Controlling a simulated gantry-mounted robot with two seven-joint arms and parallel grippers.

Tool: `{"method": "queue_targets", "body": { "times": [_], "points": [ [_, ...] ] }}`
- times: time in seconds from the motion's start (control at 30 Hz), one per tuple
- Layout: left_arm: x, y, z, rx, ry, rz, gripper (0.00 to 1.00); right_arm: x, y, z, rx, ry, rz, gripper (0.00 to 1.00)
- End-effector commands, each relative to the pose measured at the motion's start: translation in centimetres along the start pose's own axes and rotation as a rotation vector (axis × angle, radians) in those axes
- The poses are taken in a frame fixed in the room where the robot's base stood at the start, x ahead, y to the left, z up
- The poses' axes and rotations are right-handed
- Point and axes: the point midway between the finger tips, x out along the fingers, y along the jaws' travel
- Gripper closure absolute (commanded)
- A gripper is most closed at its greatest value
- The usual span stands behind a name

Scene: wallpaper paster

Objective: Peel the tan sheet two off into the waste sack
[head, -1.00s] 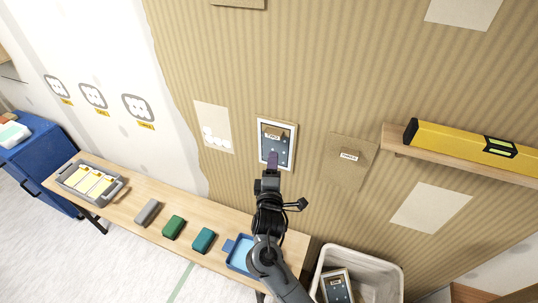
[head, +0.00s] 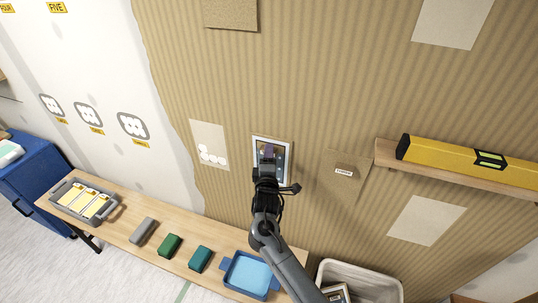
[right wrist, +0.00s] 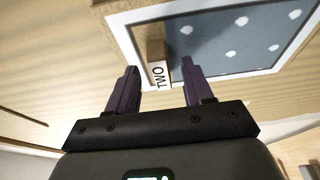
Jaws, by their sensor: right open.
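The sheet tagged TWO (head: 287,150) hangs on the striped wall. It looks blue-grey with white dots and a white border, not tan. In the right wrist view, the sheet (right wrist: 235,45) has a brown tab (right wrist: 153,45) with the white TWO label (right wrist: 161,76) below it. My right gripper (head: 268,158) is in front of the sheet and partly hides it. In the right wrist view, its purple fingers (right wrist: 159,65) are open, on either side of the tab. Contact cannot be told. A white waste container (head: 385,283) stands at the lower right, holding a framed sheet (head: 336,292).
A brown tagged sheet (head: 345,174) hangs to the right. A wall shelf (head: 450,175) carries a yellow level (head: 450,156). The bench below (head: 120,230) holds a grey tray (head: 55,196), several coloured blocks and a blue tray (head: 228,283).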

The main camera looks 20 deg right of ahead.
Motion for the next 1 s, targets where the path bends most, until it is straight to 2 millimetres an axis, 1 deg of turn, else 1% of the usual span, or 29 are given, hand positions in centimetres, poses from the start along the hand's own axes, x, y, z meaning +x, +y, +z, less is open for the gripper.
{"method": "queue_targets", "body": {
  "times": [0.1, 0.2, 0.47, 0.5, 0.77, 0.8, 0.83, 1.0],
  "points": [
    [-0.04, 0.0, -0.01, 0.0, 0.0, 0.0, 0.57, 0.75, 0.05, -0.02, 0.0, 0.001, 0.0, 0.49],
    [-0.05, 0.02, -0.02, -0.001, 0.0, 0.001, 0.57, 1.01, -0.04, -0.01, 0.0, 0.001, -0.002, 0.49],
    [-0.05, 0.13, -0.05, -0.006, 0.001, 0.004, 0.57, 1.09, -0.04, 0.0, 0.001, 0.001, -0.001, 0.49],
    [-0.05, 0.15, -0.05, -0.006, 0.001, 0.005, 0.57, 1.09, -0.03, -0.01, 0.001, 0.001, -0.001, 0.5],
    [-0.05, 0.17, -0.05, -0.007, 0.001, 0.006, 0.57, 1.07, -0.03, -0.01, 0.001, 0.001, -0.001, 0.9],
    [-0.05, 0.17, -0.05, -0.007, 0.001, 0.006, 0.57, 1.07, -0.03, -0.01, 0.001, 0.001, -0.001, 0.96],
    [-0.05, 0.17, -0.04, -0.007, 0.001, 0.005, 0.57, 1.07, -0.03, -0.01, 0.001, 0.001, -0.001, 1.0],
    [-0.12, 0.15, -0.05, -0.005, 0.0, 0.005, 0.57, 1.02, -0.01, -0.04, 0.001, 0.001, -0.001, 1.0]
  ]
}}
